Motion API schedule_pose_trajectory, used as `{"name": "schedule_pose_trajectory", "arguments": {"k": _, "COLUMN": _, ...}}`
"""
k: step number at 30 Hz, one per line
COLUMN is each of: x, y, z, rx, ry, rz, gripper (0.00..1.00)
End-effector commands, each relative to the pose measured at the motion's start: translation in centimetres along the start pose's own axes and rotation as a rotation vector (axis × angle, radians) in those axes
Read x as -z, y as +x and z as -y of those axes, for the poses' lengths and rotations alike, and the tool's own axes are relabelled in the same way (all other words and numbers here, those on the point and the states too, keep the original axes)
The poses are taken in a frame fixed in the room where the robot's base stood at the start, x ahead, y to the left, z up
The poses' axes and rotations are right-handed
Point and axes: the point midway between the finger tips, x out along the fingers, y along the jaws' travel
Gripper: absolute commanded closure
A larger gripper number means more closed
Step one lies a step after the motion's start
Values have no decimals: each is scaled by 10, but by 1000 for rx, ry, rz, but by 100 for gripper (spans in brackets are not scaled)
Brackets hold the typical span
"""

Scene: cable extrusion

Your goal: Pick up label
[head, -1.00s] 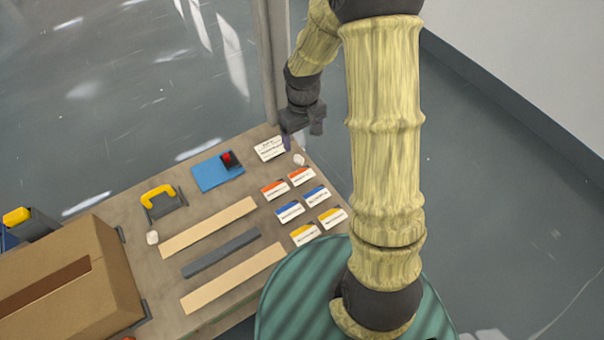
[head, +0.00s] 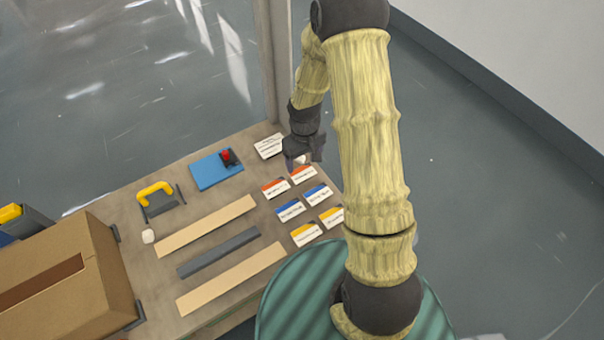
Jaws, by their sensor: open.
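Several small labels lie flat on the table's right side in a two-column group. The back row has a label with an orange-red edge on the left (head: 274,189) and another on the right (head: 303,176). The middle row has two blue-edged labels, left (head: 290,210) and right (head: 317,195). The front row has two yellow-orange-edged labels, left (head: 305,235) and right (head: 331,217). A larger white card (head: 268,146) lies behind them. My gripper (head: 296,164) is open, close to the back right label and partly covering a small white object (head: 303,160). Whether it touches anything cannot be told.
The table (head: 190,205) holds a blue pad with a red button (head: 217,170), a yellow handle (head: 155,194), wooden strips (head: 207,226), a grey strip (head: 220,252) and a white lump (head: 148,236). A cardboard box (head: 95,280) fills the left. A post (head: 273,60) stands behind.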

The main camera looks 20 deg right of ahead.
Motion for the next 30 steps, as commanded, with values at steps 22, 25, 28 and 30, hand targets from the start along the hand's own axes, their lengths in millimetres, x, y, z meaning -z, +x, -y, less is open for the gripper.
{"name": "schedule_pose_trajectory", "arguments": {"k": 22, "x": 4, "y": 52, "z": 4, "rx": 0, "ry": -7, "rz": 0, "gripper": 24}}
{"name": "schedule_pose_trajectory", "arguments": {"k": 25, "x": 4, "y": 52, "z": 3, "rx": 0, "ry": -6, "rz": 0, "gripper": 24}}
{"name": "schedule_pose_trajectory", "arguments": {"k": 28, "x": 4, "y": 52, "z": 3, "rx": 0, "ry": -6, "rz": 0, "gripper": 24}}
{"name": "schedule_pose_trajectory", "arguments": {"k": 30, "x": 4, "y": 52, "z": 3, "rx": 0, "ry": -5, "rz": 0, "gripper": 24}}
